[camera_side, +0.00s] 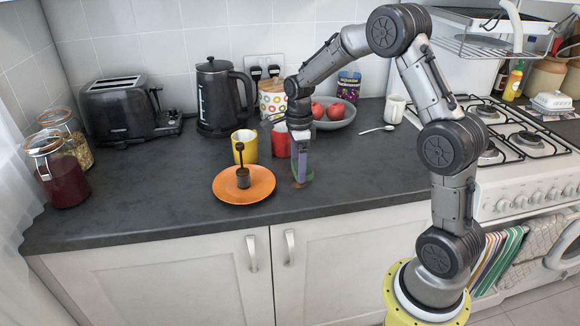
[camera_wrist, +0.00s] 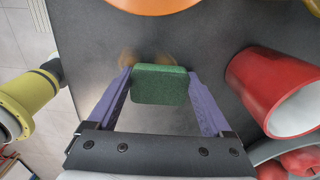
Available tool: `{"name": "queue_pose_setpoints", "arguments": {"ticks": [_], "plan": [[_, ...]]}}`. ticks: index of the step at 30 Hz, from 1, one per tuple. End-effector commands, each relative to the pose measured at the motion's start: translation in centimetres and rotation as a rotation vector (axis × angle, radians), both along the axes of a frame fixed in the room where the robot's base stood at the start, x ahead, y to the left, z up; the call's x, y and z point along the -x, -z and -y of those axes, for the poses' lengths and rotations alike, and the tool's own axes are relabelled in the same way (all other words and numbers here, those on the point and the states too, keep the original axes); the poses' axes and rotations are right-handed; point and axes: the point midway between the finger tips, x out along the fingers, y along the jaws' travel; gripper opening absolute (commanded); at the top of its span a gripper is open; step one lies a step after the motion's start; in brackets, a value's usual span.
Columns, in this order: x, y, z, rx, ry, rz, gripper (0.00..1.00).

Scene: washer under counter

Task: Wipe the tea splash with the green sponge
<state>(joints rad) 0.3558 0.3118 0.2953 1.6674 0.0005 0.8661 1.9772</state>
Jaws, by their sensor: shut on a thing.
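My gripper (camera_wrist: 160,90) points down at the counter and is shut on the green sponge (camera_wrist: 161,84), with one purple finger on each side. In the side view my gripper (camera_side: 301,172) is just right of the orange plate, and the sponge (camera_side: 304,175) shows only in part behind a finger. The tea splash (camera_wrist: 133,60) is a brownish stain on the dark counter, partly covered by the sponge in the wrist view. A little of it shows around the fingertips in the side view. I cannot tell whether the sponge touches the counter.
An orange plate (camera_side: 245,196) with a dark upright object (camera_side: 242,172) on it lies left of my gripper. A yellow mug (camera_side: 244,146) and a red mug (camera_side: 281,142) stand behind. A fruit bowl (camera_side: 337,122) is farther back.

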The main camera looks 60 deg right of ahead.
Motion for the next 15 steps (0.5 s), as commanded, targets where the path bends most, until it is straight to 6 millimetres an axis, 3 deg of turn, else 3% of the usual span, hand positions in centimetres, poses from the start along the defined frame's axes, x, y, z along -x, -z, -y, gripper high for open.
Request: {"name": "queue_pose_setpoints", "arguments": {"ticks": [15], "plan": [[3.2, -0.2, 3.2, 0.0, -0.001, -0.001, 0.4]]}}
